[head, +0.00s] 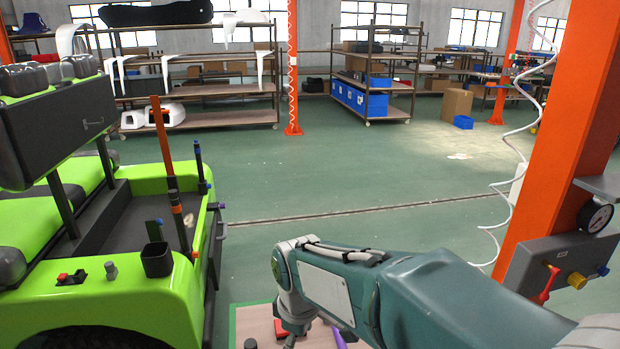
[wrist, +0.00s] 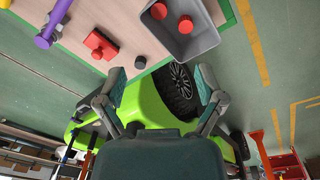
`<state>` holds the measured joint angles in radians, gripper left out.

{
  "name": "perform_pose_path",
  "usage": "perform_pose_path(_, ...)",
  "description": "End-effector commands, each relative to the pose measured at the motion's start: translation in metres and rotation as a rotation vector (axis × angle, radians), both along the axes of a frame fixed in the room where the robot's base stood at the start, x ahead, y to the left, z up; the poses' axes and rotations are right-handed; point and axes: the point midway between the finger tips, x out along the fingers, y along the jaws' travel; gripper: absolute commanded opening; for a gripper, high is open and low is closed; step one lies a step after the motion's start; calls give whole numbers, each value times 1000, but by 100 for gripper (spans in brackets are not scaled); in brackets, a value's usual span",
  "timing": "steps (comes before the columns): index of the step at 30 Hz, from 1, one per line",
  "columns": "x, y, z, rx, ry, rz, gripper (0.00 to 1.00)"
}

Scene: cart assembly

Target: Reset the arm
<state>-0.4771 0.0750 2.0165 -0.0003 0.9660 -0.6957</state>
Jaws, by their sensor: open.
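My gripper (wrist: 161,88) shows in the wrist view with its two fingers spread wide apart and nothing between them. Beyond the fingers are the wheel (wrist: 177,92) and green body of the cart. In the head view my teal arm reaches in from the lower right and bends down at its far joint. The gripper end there is mostly cut off by the bottom edge. The green cart (head: 122,298) stands at the left of the head view, apart from my arm.
A wooden table top (wrist: 118,18) with a green border holds a grey bin (wrist: 205,40) with red round parts, a red block (wrist: 100,43) and a purple tool (wrist: 52,23). An orange pillar (head: 565,130) with a gauge box stands right. Open green floor lies ahead, with shelves behind.

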Motion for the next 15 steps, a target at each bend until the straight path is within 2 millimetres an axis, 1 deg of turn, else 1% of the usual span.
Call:
perform_pose_path(1, -3, -14, 10, 13, -20, -59, 87)
perform_pose_path(6, -18, -52, 34, 54, -74, -248, 87)
perform_pose_path(11, -36, -86, 51, 94, -126, -423, 87)
perform_pose_path(15, -54, -113, 62, 131, -171, -576, 87)
